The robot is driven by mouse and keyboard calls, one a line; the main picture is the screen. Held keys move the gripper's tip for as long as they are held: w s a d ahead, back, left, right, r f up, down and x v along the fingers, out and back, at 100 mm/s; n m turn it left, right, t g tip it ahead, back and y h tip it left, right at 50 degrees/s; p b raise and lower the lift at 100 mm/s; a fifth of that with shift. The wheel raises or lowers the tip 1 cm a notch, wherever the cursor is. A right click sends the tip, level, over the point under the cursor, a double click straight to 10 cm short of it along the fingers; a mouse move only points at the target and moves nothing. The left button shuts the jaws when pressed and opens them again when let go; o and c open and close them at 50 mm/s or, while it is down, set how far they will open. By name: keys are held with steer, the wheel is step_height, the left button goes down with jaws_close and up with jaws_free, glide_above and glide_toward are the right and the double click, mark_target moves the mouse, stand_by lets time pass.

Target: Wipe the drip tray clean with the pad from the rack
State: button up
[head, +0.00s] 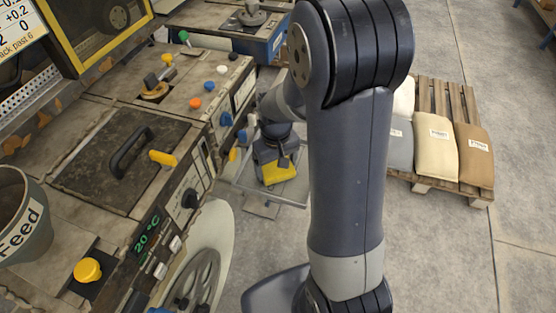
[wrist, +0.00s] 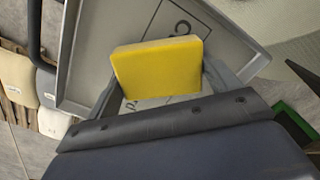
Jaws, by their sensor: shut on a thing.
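The yellow pad (head: 280,171) is held in my gripper (head: 274,155), low beside the machine's front. In the wrist view the pad (wrist: 157,68) sits between the two grey fingers (wrist: 160,90), which are shut on it. The drip tray (head: 243,181) is a shallow grey tray under the gripper. In the wrist view the tray (wrist: 76,62) has a raised rim and dark printed lines and letters on its floor. The pad is over the tray, and I cannot tell whether it touches. The pad and gripper hide part of the tray floor. No clear spill shows on the visible part.
The machine (head: 205,145) with its knobs and display stands left of the tray. A handwheel (head: 197,283) is at its lower front. A pallet (head: 470,190) with several sacks stands on the right. The floor between is open.

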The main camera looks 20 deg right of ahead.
steer(key=shift+r, duration=0.1)
steer(key=shift+r+p, duration=2.35)
steer(key=shift+r, duration=0.55)
steer(key=shift+r+p, duration=1.25)
steer(key=shift+r, duration=0.35)
steer(key=shift+f, duration=0.1)
steer(key=shift+f, duration=0.1)
